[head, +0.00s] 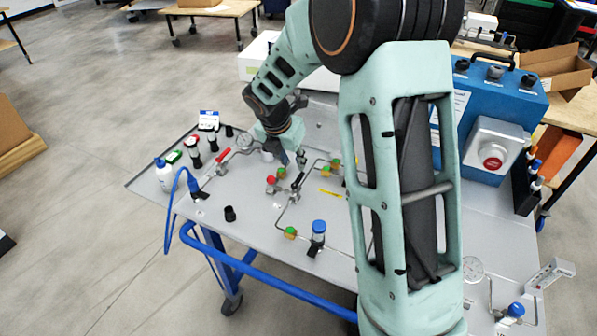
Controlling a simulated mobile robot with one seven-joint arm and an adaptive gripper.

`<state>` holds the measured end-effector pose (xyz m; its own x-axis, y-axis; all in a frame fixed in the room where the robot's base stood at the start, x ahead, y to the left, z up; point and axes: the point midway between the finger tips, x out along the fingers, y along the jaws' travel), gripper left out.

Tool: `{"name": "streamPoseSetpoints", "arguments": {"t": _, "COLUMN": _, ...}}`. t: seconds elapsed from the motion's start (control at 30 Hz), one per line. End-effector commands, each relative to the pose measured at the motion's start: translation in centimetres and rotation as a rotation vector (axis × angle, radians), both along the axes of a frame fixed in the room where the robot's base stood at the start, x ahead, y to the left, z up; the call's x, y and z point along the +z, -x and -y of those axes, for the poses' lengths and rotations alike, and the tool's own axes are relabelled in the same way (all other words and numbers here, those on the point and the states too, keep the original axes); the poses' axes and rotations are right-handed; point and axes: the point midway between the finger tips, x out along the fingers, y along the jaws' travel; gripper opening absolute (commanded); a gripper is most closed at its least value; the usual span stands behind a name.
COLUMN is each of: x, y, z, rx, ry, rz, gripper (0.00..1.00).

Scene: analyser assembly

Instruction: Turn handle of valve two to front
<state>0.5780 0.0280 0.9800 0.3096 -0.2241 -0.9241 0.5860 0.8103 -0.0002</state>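My gripper (300,162) hangs over the far middle of the grey panel (265,225), fingers pointing down. It is small and partly in shadow, so I cannot tell whether it is open or shut. A valve with a black lever handle (297,183) sits on the tubing just below the fingertips; I cannot tell whether they touch it. Another valve with a red lever handle (222,157) stands to the left, by a gauge. No label readable here shows which is valve two. My arm hides the panel's right middle part.
A blue-capped fitting (318,229) and a black cup (230,213) stand on the near panel. A white bottle (164,174) is at the left edge. A blue box with a red button (500,118) stands right.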

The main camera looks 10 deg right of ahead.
Motion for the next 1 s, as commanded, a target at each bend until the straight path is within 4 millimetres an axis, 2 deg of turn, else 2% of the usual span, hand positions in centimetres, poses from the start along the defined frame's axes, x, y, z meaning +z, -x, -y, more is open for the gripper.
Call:
{"name": "streamPoseSetpoints", "arguments": {"t": 0.2, "x": -4.1, "y": -1.2, "z": 1.0, "rx": -0.002, "ry": 0.001, "rz": -0.003, "gripper": 0.29}}
{"name": "streamPoseSetpoints", "arguments": {"t": 0.43, "x": -7.3, "y": -2.4, "z": 1.8, "rx": -0.002, "ry": 0.0, "rz": -0.001, "gripper": 0.29}}
{"name": "streamPoseSetpoints", "arguments": {"t": 0.6, "x": -8.3, "y": -2.8, "z": 2.0, "rx": -0.002, "ry": 0.0, "rz": 0.001, "gripper": 0.29}}
{"name": "streamPoseSetpoints", "arguments": {"t": 0.9, "x": -8.5, "y": -2.9, "z": 2.1, "rx": -0.002, "ry": 0.001, "rz": 0.002, "gripper": 0.29}}
{"name": "streamPoseSetpoints", "arguments": {"t": 1.0, "x": -8.5, "y": -2.9, "z": 2.1, "rx": -0.002, "ry": 0.0, "rz": 0.001, "gripper": 0.19}}
